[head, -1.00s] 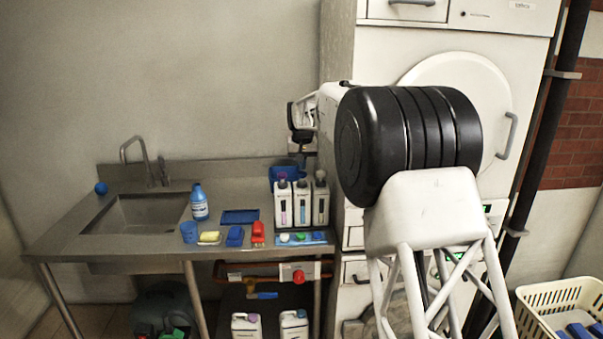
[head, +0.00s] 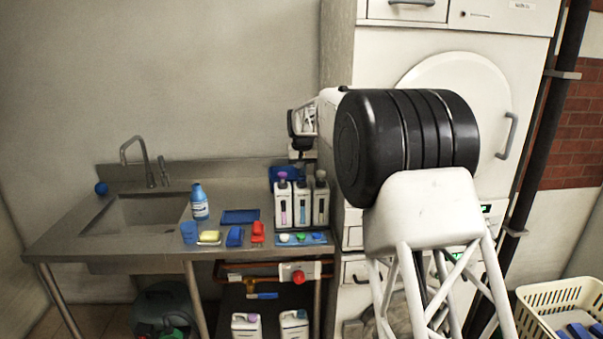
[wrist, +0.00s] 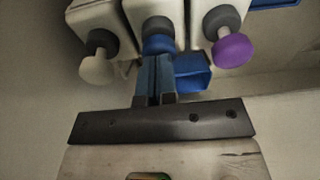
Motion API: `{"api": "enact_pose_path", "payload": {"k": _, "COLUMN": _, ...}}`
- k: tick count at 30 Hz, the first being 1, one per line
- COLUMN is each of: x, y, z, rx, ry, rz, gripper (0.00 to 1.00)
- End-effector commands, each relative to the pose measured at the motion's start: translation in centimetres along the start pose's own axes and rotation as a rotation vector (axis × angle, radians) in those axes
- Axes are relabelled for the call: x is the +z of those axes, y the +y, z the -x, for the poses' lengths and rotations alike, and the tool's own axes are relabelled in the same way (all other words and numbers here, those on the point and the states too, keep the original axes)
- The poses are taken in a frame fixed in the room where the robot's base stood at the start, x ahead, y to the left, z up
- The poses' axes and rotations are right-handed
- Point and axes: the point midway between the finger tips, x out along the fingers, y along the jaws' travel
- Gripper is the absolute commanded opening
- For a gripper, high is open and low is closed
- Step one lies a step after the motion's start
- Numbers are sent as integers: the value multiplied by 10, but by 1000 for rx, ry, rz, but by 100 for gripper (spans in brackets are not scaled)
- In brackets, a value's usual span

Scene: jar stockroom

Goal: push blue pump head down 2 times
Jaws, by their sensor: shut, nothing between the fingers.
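Three white pump bottles stand in a row on the steel counter. The blue pump head (wrist: 158,45) is on the middle bottle (head: 302,208), between a purple pump head (wrist: 232,51) and a pale one (wrist: 97,68). My gripper (wrist: 155,70) is shut and empty, with its fingertips at the blue pump head in the wrist view. I cannot tell whether they touch it. In the head view my gripper (head: 302,148) is above the bottles, partly hidden by my arm.
A blue container (wrist: 193,75) is close beside my fingers. A blue tray (head: 287,239) with coloured pieces lies in front of the bottles. A spray-type blue bottle (head: 199,203), sponge (head: 209,237) and sink (head: 140,215) are to the left. A white cabinet is close on the right.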

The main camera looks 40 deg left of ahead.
Motion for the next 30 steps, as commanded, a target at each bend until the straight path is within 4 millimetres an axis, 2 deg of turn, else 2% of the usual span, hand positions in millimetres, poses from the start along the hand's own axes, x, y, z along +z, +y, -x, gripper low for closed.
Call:
{"api": "enact_pose_path", "payload": {"k": 11, "x": 1, "y": 0, "z": -3, "rx": 0, "ry": -4, "rz": 0, "gripper": 0}}
{"api": "enact_pose_path", "payload": {"k": 30, "x": -5, "y": 0, "z": 24, "rx": 0, "ry": -1, "rz": 0, "gripper": 0}}
